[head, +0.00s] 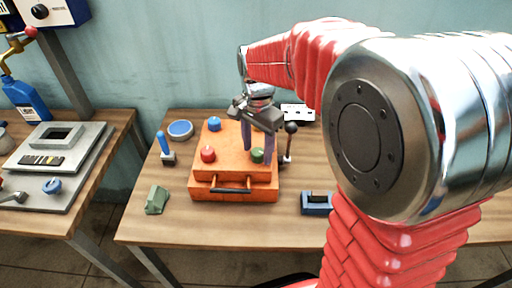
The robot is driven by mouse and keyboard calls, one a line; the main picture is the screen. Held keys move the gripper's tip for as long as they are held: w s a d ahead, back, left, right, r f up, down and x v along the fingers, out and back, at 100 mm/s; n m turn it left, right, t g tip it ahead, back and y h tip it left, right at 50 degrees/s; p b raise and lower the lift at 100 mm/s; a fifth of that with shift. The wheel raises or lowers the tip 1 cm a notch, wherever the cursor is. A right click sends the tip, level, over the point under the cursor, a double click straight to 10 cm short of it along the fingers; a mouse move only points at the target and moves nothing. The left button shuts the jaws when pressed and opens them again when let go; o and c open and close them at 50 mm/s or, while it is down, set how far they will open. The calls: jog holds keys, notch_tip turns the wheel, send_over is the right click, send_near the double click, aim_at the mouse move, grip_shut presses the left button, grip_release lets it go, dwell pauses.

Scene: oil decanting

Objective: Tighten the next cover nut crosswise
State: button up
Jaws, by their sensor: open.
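An orange box (229,189) with a stepped top stands on the wooden table in the head view. On its top sit a red knob-like nut (208,155), a blue one (214,124) at the back left and a green one (257,155) at the front right. My gripper (262,158) points down over the right side of the box. Its jaws are open, with the green nut between or just behind the fingertips; I cannot tell whether they touch it. The back right of the box top is hidden behind my gripper. A dark handle (230,191) is on the box front.
Around the box are a blue-handled tool (164,145), a blue round dish (180,129), a green block (157,199), a blue block (316,203) and a dark-knobbed lever (290,128) close right of my gripper. A second table (100,190) stands left, across a gap.

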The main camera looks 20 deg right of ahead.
notch_tip(320, 180, up, 14)
jog(key=shift+f, duration=0.15)
dwell(0.7)
jog(key=n+t, duration=0.1)
jog(key=n, duration=0.5)
send_over(260, 156)
notch_tip(260, 156, down, 5)
jog(key=s+f+n+t, duration=0.2)
jog(key=s+n+t, duration=0.2)
jog(key=s, duration=1.1)
jog(key=shift+s+a+n+t, duration=0.3)
jog(key=shift+s+a+n, duration=0.1)
jog(key=shift+n, duration=0.6)
jog(key=shift+w, duration=0.1)
jog(key=shift+c, duration=0.4)
dwell(0.3)
